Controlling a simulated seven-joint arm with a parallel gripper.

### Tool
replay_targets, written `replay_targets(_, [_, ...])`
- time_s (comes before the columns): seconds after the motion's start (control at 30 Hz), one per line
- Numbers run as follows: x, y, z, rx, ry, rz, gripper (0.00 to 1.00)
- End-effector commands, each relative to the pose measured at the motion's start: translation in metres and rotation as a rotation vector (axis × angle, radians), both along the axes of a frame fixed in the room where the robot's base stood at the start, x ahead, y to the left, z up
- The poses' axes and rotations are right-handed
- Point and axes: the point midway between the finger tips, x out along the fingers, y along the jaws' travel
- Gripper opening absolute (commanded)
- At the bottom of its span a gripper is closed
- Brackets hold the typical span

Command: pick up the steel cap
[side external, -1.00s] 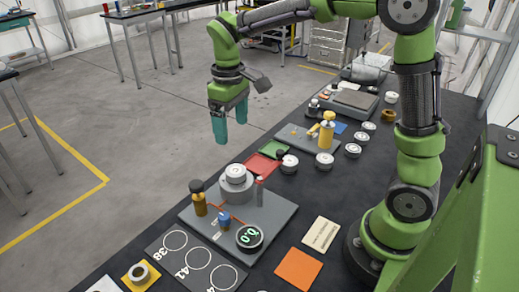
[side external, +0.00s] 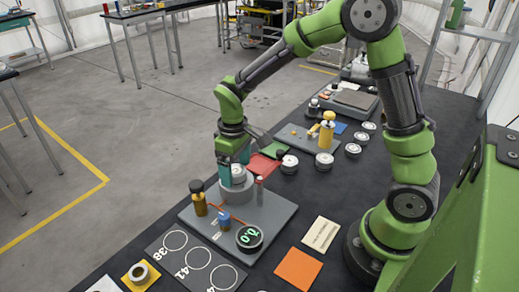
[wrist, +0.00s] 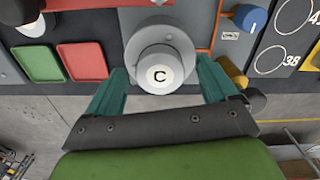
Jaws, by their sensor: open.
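The steel cap (wrist: 160,75), a pale round piece with a C on its top, sits on a wider grey cylinder (wrist: 150,40). In the side view the cap (side external: 238,174) is partly hidden by the fingers, and the cylinder (side external: 237,191) stands on the grey base plate (side external: 262,212). My gripper (side external: 234,165) is down at the cap with its teal fingers. In the wrist view my gripper (wrist: 161,70) is open, with one finger on each side of the cap and gaps between. I cannot tell the exact finger height against the cap.
On the same plate stand a yellow post with a black knob (side external: 198,198), a blue knob (side external: 224,220) and a round display reading 0.0 (side external: 249,237). Red (side external: 262,165) and green (wrist: 38,63) pads lie beside the plate. Several pale round pieces stand further back.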

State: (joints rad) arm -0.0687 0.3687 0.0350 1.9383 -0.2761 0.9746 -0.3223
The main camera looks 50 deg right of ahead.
Motion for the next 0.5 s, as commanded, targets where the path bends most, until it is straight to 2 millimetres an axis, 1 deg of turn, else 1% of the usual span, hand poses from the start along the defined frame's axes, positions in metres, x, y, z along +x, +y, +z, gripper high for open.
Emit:
replay_targets(0.13, [0.0000,-0.0001,0.0002,0.000,0.000,-0.001,0.86])
replay_targets(0.17, [0.0001,-0.0001,0.0003,0.000,0.000,-0.001,0.83])
replay_targets(0.5, [0.0002,-0.0002,0.0007,0.000,0.000,-0.001,0.31])
